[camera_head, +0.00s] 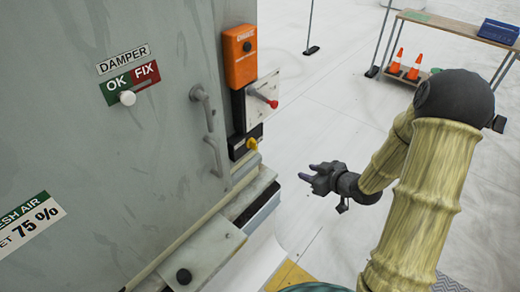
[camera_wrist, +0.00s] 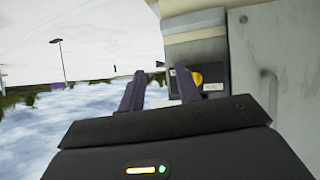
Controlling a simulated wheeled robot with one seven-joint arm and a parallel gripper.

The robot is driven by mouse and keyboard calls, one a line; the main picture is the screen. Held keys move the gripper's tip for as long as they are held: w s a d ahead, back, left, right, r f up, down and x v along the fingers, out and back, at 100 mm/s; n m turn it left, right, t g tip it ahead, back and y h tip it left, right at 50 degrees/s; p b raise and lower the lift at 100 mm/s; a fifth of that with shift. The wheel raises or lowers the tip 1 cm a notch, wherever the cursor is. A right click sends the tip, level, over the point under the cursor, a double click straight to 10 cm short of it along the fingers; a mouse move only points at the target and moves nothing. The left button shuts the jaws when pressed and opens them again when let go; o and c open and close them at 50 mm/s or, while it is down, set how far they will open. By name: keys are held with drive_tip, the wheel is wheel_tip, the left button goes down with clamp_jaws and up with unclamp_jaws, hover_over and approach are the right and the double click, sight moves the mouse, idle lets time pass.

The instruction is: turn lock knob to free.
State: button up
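A yellow knob (camera_head: 251,143), which looks like the lock knob, sits on a small black plate at the cabinet's right edge, below the red-tipped lever. It also shows in the wrist view (camera_wrist: 196,77), just right of the right finger's tip. Its marking is too small to read. My gripper (camera_head: 305,172) is to the right of the knob and apart from it, with its fingers toward the cabinet. In the wrist view my gripper (camera_wrist: 158,76) is open, with a clear gap and nothing between the fingers.
A red-tipped lever (camera_head: 263,97) and an orange box (camera_head: 239,57) are above the knob. A ledge (camera_head: 205,250) juts out below. A table (camera_head: 440,22) and cones stand far back. The floor between is clear.

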sight(256, 146)
drive_tip(key=y, duration=0.2)
drive_tip(key=s+a+r+n+t+y, duration=0.1)
drive_tip(key=y, duration=0.1)
drive_tip(key=s+a+y, duration=0.1)
drive_tip(key=y, duration=0.2)
drive_tip(key=shift+r+n+t+b, duration=0.2)
drive_tip(key=shift+n+t+b, duration=0.1)
drive_tip(key=shift+n, duration=0.1)
drive_tip(key=shift+a, duration=0.1)
drive_tip(key=p+x, duration=0.4)
drive_tip(key=x, duration=1.2)
drive_tip(key=shift+w+a+r, duration=0.1)
drive_tip(key=shift+w+r, duration=0.05)
drive_tip(key=shift+w+a, duration=0.35)
drive_tip(key=shift+a, duration=0.1)
clamp_jaws()
